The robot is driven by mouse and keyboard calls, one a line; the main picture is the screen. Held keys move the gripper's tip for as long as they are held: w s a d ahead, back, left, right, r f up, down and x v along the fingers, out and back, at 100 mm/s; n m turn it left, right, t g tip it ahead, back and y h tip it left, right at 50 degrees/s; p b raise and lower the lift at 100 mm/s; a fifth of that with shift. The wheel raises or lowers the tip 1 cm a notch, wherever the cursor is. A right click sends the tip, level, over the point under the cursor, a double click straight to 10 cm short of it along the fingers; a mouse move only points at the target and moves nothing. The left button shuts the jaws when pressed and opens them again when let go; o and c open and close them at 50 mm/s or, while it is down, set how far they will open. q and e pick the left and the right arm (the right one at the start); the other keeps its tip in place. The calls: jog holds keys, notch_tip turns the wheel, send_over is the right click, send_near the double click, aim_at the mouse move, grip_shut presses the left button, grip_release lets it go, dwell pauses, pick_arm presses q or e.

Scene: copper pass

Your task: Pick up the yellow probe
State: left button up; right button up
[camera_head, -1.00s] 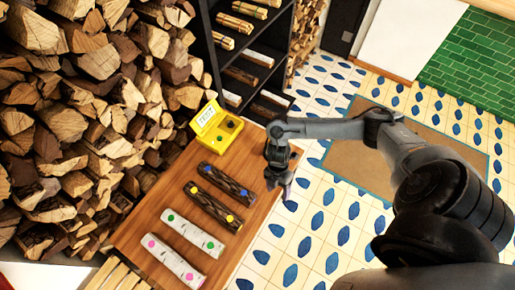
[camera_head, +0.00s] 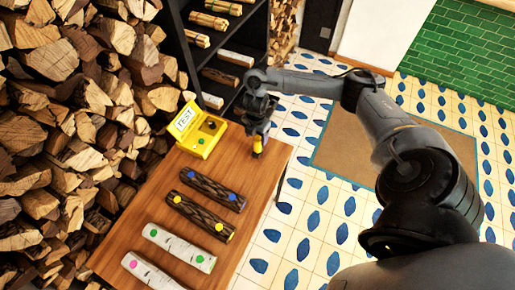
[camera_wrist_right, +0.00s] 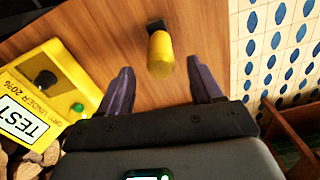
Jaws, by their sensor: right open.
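The yellow probe (camera_head: 257,145) stands on the wooden table, right of the yellow tester box (camera_head: 203,136). In the right wrist view the probe (camera_wrist_right: 160,58) has a yellow body and a dark end, and lies just beyond and between the fingertips. My right gripper (camera_head: 257,130) is directly over the probe in the head view. In the right wrist view its two fingers (camera_wrist_right: 160,78) are spread apart with a gap on both sides of the probe. Whether they overlap it in height I cannot tell. My left gripper is not in view.
Two dark logs (camera_head: 213,190) and two white birch logs (camera_head: 179,247) with coloured dots lie on the table (camera_head: 247,185). A stacked woodpile (camera_head: 70,110) borders the left. A black shelf (camera_head: 185,60) stands behind. The tester box is close beside the gripper.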

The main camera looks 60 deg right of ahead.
aim_at(258, 142)
jog(key=f, duration=0.4)
jog(key=shift+s+d+f, duration=0.2)
jog(key=shift+d, duration=0.15)
jog(key=shift+f, duration=0.5)
jog(key=shift+c, duration=0.4)
jog(key=c, duration=1)
jog(key=shift+c, duration=0.3)
jog(key=shift+r, duration=0.1)
